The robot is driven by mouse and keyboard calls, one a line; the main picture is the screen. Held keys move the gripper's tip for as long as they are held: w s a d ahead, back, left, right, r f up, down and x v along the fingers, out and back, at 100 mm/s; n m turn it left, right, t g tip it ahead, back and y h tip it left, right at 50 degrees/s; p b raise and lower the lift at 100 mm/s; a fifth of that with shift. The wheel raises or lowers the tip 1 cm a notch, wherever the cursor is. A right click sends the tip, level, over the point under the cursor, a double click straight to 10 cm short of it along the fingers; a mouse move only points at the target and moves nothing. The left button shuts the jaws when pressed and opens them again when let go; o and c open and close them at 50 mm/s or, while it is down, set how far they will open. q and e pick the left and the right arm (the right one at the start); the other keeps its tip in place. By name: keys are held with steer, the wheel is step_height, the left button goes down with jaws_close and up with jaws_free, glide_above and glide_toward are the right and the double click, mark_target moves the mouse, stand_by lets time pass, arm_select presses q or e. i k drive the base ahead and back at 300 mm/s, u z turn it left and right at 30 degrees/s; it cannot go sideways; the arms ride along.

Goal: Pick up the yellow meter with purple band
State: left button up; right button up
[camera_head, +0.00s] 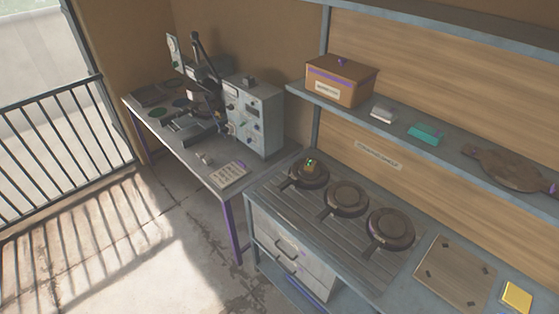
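No yellow meter with a purple band can be made out for certain. A small yellowish-brown device with a green-lit top (311,164) sits on the leftmost round dark plate (296,177) on the counter. It is too small to tell whether it has a purple band. A flat yellow block (517,297) lies at the lower right of the counter, with no purple band visible. Neither of my grippers is in view.
The counter holds two more round plates (346,199) (390,229) and a square board (455,272). A shelf above carries a labelled brown box (340,82), a teal block (426,134) and a wooden board (510,166). A grey control box (253,115) stands on the left table. Floor in front is clear.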

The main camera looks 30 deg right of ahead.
mark_target(310, 165)
steer(key=i, duration=1.3)
steer(key=z, duration=0.75)
